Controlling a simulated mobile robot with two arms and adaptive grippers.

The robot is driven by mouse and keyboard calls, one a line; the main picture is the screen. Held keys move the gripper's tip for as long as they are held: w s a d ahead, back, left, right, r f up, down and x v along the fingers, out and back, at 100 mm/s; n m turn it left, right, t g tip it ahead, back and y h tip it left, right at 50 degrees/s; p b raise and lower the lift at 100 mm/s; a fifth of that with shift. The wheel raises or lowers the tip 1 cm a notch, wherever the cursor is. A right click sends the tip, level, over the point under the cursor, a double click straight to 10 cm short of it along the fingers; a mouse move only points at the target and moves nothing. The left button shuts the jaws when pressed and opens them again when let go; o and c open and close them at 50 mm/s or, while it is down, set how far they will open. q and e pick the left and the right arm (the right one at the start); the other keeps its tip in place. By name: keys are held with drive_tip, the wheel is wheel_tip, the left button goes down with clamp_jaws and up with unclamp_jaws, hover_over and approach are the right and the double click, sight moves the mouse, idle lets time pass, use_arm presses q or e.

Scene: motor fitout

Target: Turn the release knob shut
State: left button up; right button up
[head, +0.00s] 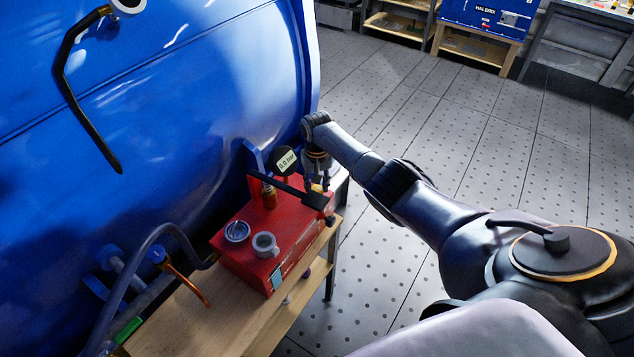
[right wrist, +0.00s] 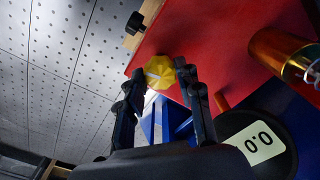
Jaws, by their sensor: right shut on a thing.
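The release knob is a yellow, lobed knob (right wrist: 160,71) at the edge of the red pump unit (right wrist: 205,40) in the right wrist view. In the head view only a small yellow patch of the knob (head: 317,188) shows below my right gripper (head: 319,180). The right gripper is shut on the knob, with a dark finger on each side of it in the wrist view. The red unit (head: 240,262) stands on a wooden bench. A round gauge (right wrist: 262,143) reads 0.0; it also shows in the head view (head: 286,160). My left gripper is not in view.
A big blue tank (head: 210,90) stands close behind the wooden bench (head: 190,320). A black lever (head: 300,192) and a brass cylinder (head: 269,196) are on the unit near my gripper. Grey cups (head: 265,244) stand on its left part. The floor (head: 450,130) at right is clear.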

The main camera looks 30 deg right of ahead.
sight(317, 188)
drive_tip(key=shift+m+p, duration=0.3)
drive_tip(key=shift+m, duration=0.8)
drive_tip(key=o, duration=1.2)
drive_tip(key=shift+c, duration=0.2)
wheel_tip(317, 188, up, 12)
